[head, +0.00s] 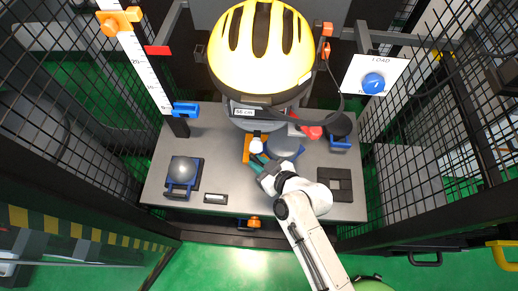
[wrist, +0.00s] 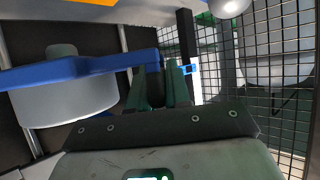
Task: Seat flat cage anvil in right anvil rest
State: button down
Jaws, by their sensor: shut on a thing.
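The flat cage anvil, a grey round block with a blue handle, shows in the head view (head: 286,146) and large at left in the wrist view (wrist: 65,103). My gripper (head: 257,160) is shut on the end of its blue handle; its dark green fingers also show in the wrist view (wrist: 162,88). The anvil is to the right of my fingertips in the head view, below the helmet. I cannot tell whether it touches the bench. The right anvil rest (head: 346,197), a dark square frame, is empty at the bench's right, beside my wrist.
A domed anvil (head: 183,168) with a blue handle sits in a dark rest at left. A yellow helmet (head: 260,80) hangs above. An orange piece (head: 248,149) and white ball (head: 256,146) are near my fingers. A red thing (head: 312,132) is behind. Mesh walls flank the bench (head: 225,170).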

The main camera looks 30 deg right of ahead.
jog(key=s+a+n+g+y+b, duration=0.2)
jog(key=s+a+n+g+y, duration=0.2)
jog(key=a+n+y, duration=0.3)
jog(key=shift+s+a+f+n+g+y+b, duration=0.3)
jog(key=shift+s+a+n+g, duration=0.15)
jog(key=shift+a+n, duration=0.45)
jog(key=shift+a, duration=0.1)
jog(key=w+d+f, duration=0.2)
jog(key=d+f, duration=0.1)
jog(key=w+d+f+b, duration=0.1)
jog(key=w+d+f, duration=0.2)
jog(key=d, duration=0.1)
jog(key=w+d+f, duration=0.3)
jog(key=shift+w+d+f+b, duration=0.1)
jog(key=shift+w+d+b, duration=0.1)
jog(key=shift+b, duration=0.15)
jog(key=shift+w+d+f+b, duration=0.15)
jog(key=shift+f+b, duration=0.15)
jog(key=shift+f, duration=0.6)
jog(key=shift+w+d+f+b, duration=0.1)
jog(key=shift+f+b, duration=0.15)
jog(key=shift+f, duration=0.6)
